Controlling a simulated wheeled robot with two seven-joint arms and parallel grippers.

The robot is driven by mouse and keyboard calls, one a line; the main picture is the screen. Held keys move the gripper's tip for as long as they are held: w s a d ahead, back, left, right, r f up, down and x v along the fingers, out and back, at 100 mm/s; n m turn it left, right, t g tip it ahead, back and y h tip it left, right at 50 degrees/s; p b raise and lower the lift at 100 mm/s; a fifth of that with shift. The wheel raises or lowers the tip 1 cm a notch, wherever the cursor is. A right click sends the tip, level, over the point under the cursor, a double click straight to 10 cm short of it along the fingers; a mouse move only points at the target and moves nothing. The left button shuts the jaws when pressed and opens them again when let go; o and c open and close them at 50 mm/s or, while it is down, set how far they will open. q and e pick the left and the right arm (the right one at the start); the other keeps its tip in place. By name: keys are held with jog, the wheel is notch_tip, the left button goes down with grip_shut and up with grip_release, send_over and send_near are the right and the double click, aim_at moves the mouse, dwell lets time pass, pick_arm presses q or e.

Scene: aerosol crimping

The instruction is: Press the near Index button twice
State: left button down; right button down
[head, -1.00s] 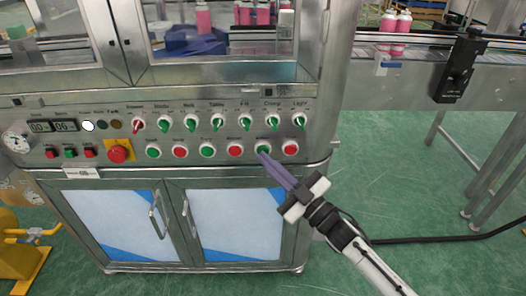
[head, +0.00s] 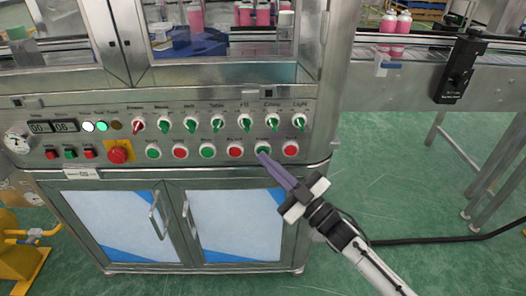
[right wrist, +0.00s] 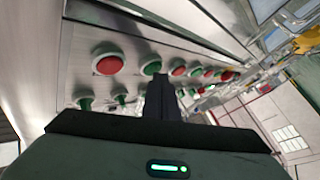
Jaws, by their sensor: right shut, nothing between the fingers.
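The control panel (head: 60,148) carries a lower row of round push buttons, green and red by turns. My right gripper (head: 262,156) is shut and empty, its fingertips at the lower edge of the green button (head: 263,149), second from the right in that row. The label above it is too small to read surely as Index. In the right wrist view the shut fingers (right wrist: 160,85) point at a green button (right wrist: 151,66), overlapping its lower edge; whether they touch it I cannot tell. My left gripper is not in view.
A red button (head: 291,149) sits just right of the fingertips and another red one (head: 235,149) just left. Selector knobs (head: 218,124) line the row above. A red emergency stop (head: 118,151) is at the left. A conveyor (head: 410,85) runs at the right.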

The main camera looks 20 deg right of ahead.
jog(key=shift+s+a, duration=0.15)
jog(key=shift+s, duration=0.4)
jog(key=s+p, duration=0.1)
jog(key=s, duration=0.1)
jog(key=s+a+p, duration=0.1)
jog(key=s+p, duration=0.1)
jog(key=s, duration=0.1)
jog(key=shift+a, duration=0.2)
jog(key=shift+w, duration=0.1)
dwell(0.6)
